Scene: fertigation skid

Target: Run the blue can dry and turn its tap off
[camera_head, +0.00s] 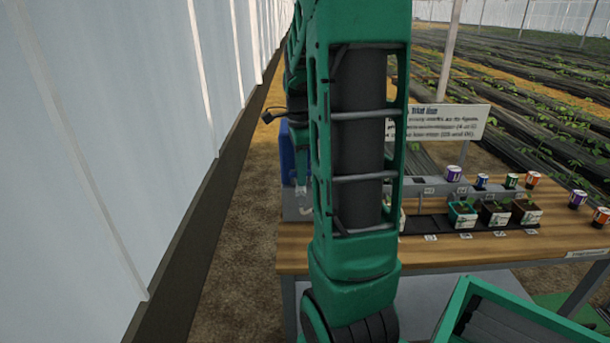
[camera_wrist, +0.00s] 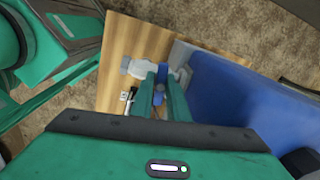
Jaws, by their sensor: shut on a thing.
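The blue can (camera_wrist: 235,95) fills the right of the wrist view, its wall close beside my gripper (camera_wrist: 160,88). In the head view a sliver of the blue can (camera_head: 287,153) shows left of my arm, which hides the rest. A grey tap (camera_wrist: 181,57) sticks out of the can toward the fingers. My gripper is shut on a small blue tap handle (camera_wrist: 159,94) between its fingertips. A pale fitting (camera_wrist: 139,69) lies just beyond the fingers. The tap's outlet and any flow cannot be made out.
The wooden bench (camera_head: 470,249) carries potted seedlings (camera_head: 494,213) on a dark strip, and several small coloured cups (camera_head: 482,181) stand behind. A sign (camera_head: 447,122) stands at the back. A pale wall (camera_head: 110,130) runs along the left, with a bare soil aisle (camera_head: 240,240) beside it.

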